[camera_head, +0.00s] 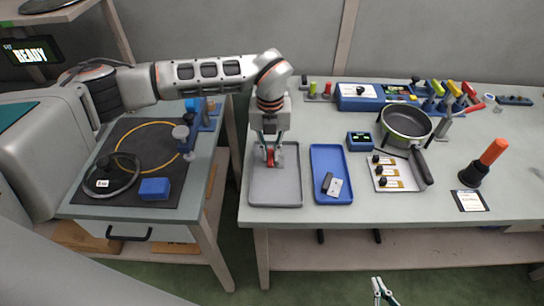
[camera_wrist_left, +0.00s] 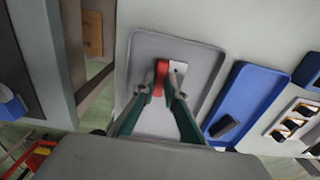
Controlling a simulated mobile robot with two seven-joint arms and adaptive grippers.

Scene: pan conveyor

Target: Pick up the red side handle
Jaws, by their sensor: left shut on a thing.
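The red side handle (camera_wrist_left: 161,75) lies over the grey tray, with a small white plate (camera_wrist_left: 179,67) beside it at its right in the left wrist view. In the head view the handle (camera_head: 270,158) is partly covered by my gripper. My left gripper (camera_head: 269,155) points down into the grey tray and is shut on the red handle; its two fingertips (camera_wrist_left: 162,95) flank the handle. I cannot tell whether the handle is clear of the tray floor. My right gripper (camera_head: 381,283) shows only partly at the bottom edge of the head view, far from the handle.
The grey tray (camera_head: 276,198) has raised rims. A blue tray (camera_head: 333,196) with a black and white part stands right of it. A glass lid (camera_head: 112,176) lies on the left table.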

